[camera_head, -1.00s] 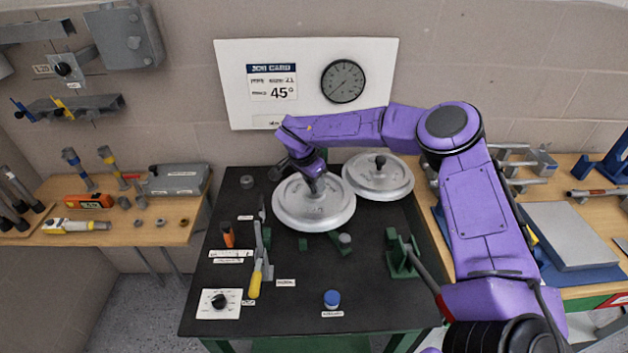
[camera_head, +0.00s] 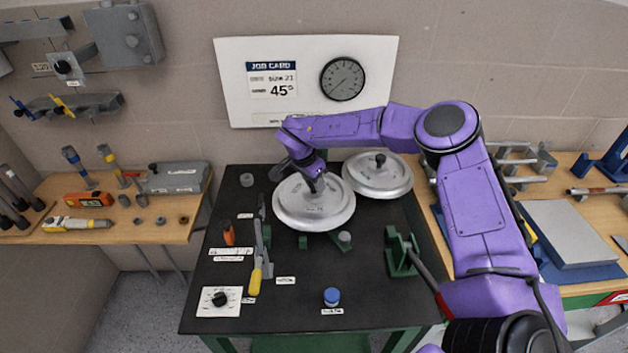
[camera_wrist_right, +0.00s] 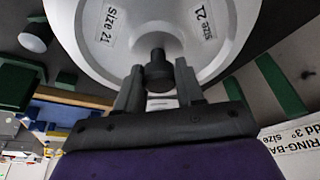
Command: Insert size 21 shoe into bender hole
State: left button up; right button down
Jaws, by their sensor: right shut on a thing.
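The size 21 shoe (camera_head: 313,216) is a round silver disc near the middle of the black bench top (camera_head: 290,318). Its "Size 21" labels show in the right wrist view (camera_wrist_right: 150,40). My right gripper (camera_head: 314,182) reaches down onto it from above. In the wrist view the gripper (camera_wrist_right: 158,78) is shut on the dark knob at the shoe's centre. I cannot tell whether the shoe touches the bench or hangs just above it. The bender hole is not visible; the shoe may hide it. My left gripper is not in view.
A second silver disc (camera_head: 378,177) with a dark knob lies behind right. A yellow-handled lever (camera_head: 256,275), a green bracket (camera_head: 402,254), a blue-capped item (camera_head: 332,297) and a dial plate (camera_head: 219,301) stand on the bench. The front middle is mostly clear.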

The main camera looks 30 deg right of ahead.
jog(key=shift+f+b, duration=0.45)
jog(key=shift+f, duration=0.6)
jog(key=c, duration=0.9)
grip_release()
jog(key=shift+c, duration=0.2)
jog(key=o, duration=0.3)
notch_tip(320, 180, up, 5)
jog(key=p, duration=0.5)
